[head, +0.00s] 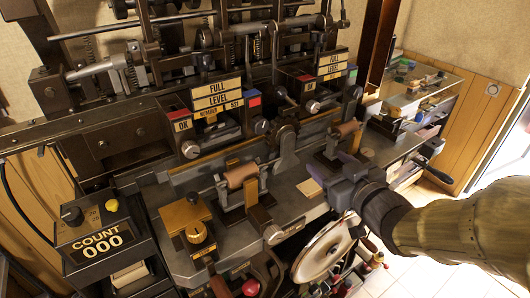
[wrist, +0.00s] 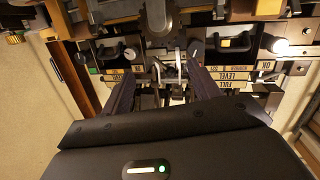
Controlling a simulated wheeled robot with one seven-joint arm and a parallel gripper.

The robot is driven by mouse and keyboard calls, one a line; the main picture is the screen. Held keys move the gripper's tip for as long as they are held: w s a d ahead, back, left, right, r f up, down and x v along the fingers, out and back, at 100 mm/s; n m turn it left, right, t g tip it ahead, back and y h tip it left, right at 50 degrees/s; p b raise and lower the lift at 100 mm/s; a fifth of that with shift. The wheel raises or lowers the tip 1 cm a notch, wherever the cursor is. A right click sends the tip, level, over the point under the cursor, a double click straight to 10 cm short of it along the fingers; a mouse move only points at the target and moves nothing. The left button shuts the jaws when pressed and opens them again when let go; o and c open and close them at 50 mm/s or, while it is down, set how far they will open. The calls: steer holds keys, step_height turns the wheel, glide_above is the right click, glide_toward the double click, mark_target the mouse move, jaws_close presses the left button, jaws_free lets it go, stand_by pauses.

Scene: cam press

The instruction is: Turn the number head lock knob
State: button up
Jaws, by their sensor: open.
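No readable label in either view names the number head lock knob, so I cannot tell which knob it is. Candidates in the head view are a dark knob on a brass box (head: 196,232), a silver knob (head: 190,149) beside the left FULL/LEVEL sign, similar silver knobs (head: 261,126) and (head: 312,106), and a black knob (head: 72,214) on the COUNT box. My gripper (head: 338,190) is at the bench's front edge, right of centre. In the wrist view its two dark fingers (wrist: 160,85) are apart, with metal press parts seen between and beyond them. It holds nothing visible.
The COUNT box (head: 100,240) reads 000 at left. Copper-coloured rollers (head: 240,175) on brackets stand along the bench. A white handwheel (head: 320,250) and red-knobbed levers are below my gripper. A side bench (head: 410,100) with small items is at right; open floor lies at lower right.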

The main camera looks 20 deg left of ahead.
steer(key=s+a+n+y, duration=0.1)
steer(key=s+a+y+b, duration=0.1)
steer(key=a+n+g+y, duration=0.1)
steer(key=shift+s+a+r+n+y, duration=0.25)
steer(key=shift+s+a+n+y, duration=0.05)
steer(key=shift+s+a+y, duration=0.1)
steer(key=p, duration=1)
glide_toward(263, 128)
steer(key=p+x, duration=0.2)
steer(key=x, duration=0.7)
steer(key=shift+p, duration=0.3)
steer(key=shift+s, duration=0.1)
steer(key=c, duration=1)
